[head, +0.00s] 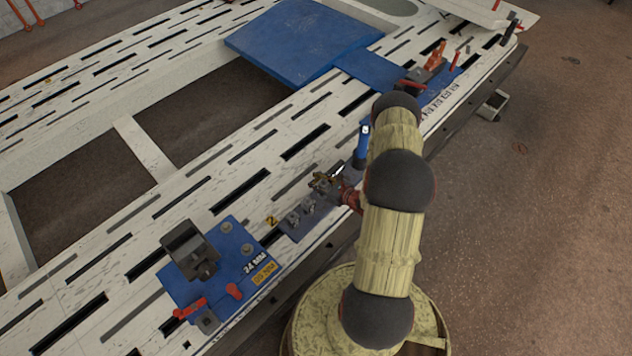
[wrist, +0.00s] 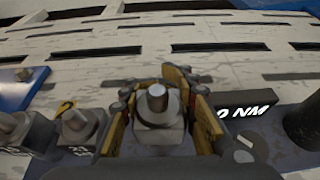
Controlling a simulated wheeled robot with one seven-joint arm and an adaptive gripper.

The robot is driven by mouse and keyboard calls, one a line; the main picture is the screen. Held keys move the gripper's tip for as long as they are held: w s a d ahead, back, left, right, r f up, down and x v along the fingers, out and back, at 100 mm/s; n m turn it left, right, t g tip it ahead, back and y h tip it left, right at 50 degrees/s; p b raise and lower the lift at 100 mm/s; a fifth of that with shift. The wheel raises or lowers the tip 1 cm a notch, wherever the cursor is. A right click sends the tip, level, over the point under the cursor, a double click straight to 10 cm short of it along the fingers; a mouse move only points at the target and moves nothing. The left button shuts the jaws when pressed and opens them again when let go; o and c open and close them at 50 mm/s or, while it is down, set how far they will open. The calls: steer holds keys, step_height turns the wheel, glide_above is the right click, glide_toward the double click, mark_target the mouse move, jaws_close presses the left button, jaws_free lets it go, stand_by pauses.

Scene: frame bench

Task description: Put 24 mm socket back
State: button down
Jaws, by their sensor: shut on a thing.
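My gripper (head: 325,183) is low over the near edge of the slotted bench, at the right end of a small dark socket rail (head: 290,235). In the wrist view its yellow-sided fingers (wrist: 158,108) are shut on a grey socket (wrist: 156,112) with a round top. No size mark shows on the held socket, and its lower end is hidden, so I cannot tell whether it touches the rail. Two other grey sockets stand to its left on the rail, one nearer (wrist: 77,125) and one at the left edge (wrist: 14,130).
A blue plate (head: 235,235) marked 24 MM carries a dark block, bolts and red parts. A blue-handled tool (head: 362,143) stands upright just right of my gripper. A dark cylinder (wrist: 302,125) is close on the right in the wrist view. Larger blue panels (head: 300,40) lie farther back.

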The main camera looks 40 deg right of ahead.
steer(key=shift+f+b, duration=0.45)
steer(key=shift+f, duration=0.1)
steer(key=c, duration=1.4)
jaws_free()
